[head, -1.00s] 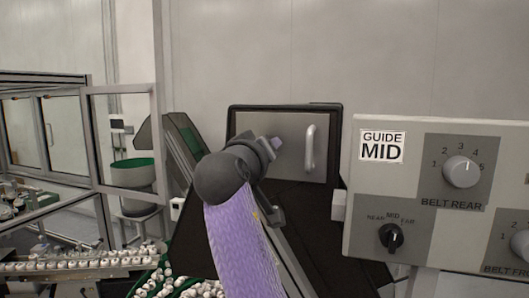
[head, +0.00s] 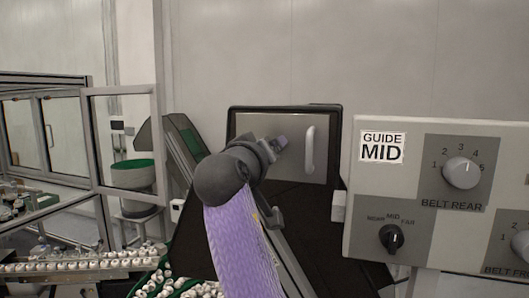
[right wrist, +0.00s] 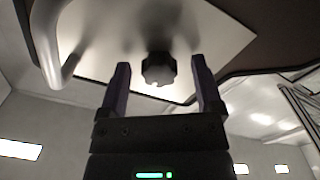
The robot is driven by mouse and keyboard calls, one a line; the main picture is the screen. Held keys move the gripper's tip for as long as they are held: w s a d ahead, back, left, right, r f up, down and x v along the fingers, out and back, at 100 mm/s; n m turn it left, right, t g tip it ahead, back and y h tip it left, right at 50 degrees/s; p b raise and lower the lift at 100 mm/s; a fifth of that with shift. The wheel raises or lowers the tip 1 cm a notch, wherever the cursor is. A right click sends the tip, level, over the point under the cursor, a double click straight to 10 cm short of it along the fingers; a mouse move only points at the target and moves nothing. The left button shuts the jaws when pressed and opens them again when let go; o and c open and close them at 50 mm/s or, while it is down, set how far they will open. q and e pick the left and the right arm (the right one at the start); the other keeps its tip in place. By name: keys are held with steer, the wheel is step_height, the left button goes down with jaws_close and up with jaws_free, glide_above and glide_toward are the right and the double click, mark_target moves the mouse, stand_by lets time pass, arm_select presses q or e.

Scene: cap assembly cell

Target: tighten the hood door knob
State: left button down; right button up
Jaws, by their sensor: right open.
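The hood door is a grey metal panel (head: 262,126) in a black frame; it also shows in the right wrist view (right wrist: 205,32). The dark, lobed door knob (right wrist: 158,68) shows in the right wrist view, in front of the panel. In the head view the knob is hidden by my gripper. My right gripper (right wrist: 160,63) is open, its two purple fingers pointing at the panel, one on each side of the knob in the picture. I cannot tell whether they reach around it. In the head view my right gripper (head: 282,142) is left of the door handle (head: 309,150).
The door handle (right wrist: 50,48) stands out from the panel, left of my fingers in the right wrist view. A control box (head: 416,145) with dials stands right of the hood. A conveyor with white caps (head: 75,265) is at the lower left.

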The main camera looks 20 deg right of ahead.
steer(key=b+v, duration=0.4)
steer(key=v, duration=0.6)
steer(key=shift+f, duration=0.1)
